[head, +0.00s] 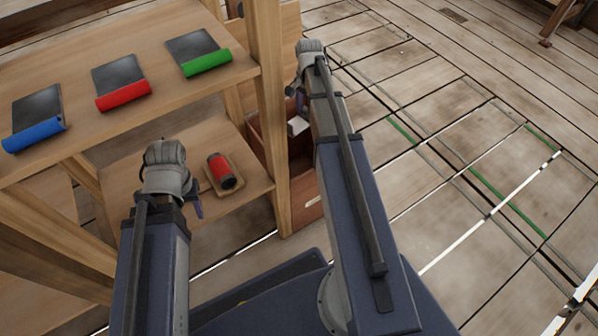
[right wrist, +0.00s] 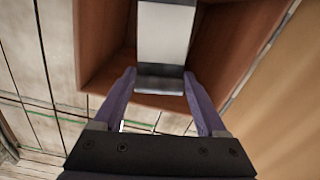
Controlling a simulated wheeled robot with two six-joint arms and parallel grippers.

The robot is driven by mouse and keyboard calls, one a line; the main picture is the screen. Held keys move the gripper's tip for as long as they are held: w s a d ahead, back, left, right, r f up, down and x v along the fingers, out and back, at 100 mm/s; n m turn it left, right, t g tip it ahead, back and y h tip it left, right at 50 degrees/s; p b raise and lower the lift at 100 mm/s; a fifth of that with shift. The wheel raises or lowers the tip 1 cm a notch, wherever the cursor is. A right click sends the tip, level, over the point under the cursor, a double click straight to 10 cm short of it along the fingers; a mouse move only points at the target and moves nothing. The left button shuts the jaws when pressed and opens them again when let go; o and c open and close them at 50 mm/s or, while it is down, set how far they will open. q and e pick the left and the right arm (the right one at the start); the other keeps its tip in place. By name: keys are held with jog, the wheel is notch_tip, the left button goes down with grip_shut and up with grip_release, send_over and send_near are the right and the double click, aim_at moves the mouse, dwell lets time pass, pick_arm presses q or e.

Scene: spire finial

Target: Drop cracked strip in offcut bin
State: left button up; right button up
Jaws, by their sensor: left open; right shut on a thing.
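The offcut bin appears to be the reddish-brown open box (head: 308,208) on the floor beside the shelf unit. In the right wrist view its wall (right wrist: 240,45) surrounds the space below my right gripper. My right gripper (right wrist: 160,88) is shut on a grey metal strip (right wrist: 163,40), whose far part lies over the bin's opening. I cannot make out a crack. In the head view my right arm hides part of the bin, and a small pale piece (head: 297,125) shows at its opening. My left gripper (head: 198,205) is open by the lower shelf.
The upper shelf (head: 150,130) holds a blue roll (head: 33,134), a red roll (head: 123,95) and a green roll (head: 206,63), each with a dark sheet. A red and black cylinder (head: 221,170) lies on a small wooden tray on the lower shelf. A wooden post (head: 269,110) stands beside the bin.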

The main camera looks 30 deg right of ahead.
pick_arm(q)
jog(key=shift+f, duration=0.4)
pick_arm(e)
jog(key=shift+f, duration=0.35)
pick_arm(q)
jog(key=shift+r, duration=0.1)
pick_arm(e)
jog(key=o, duration=1.6)
jog(key=shift+c, duration=0.2)
pick_arm(q)
jog(key=shift+r, duration=0.1)
pick_arm(e)
jog(key=shift+r, duration=0.2)
notch_tip(320, 180, up, 8)
jog(key=p, duration=0.7)
jog(key=shift+f+p, duration=0.2)
jog(key=shift+p, duration=0.2)
pick_arm(q)
notch_tip(320, 180, up, 8)
jog(key=shift+f, duration=0.2)
jog(key=shift+s, duration=0.1)
pick_arm(e)
jog(key=shift+s+f, duration=0.1)
jog(key=shift+s, duration=0.05)
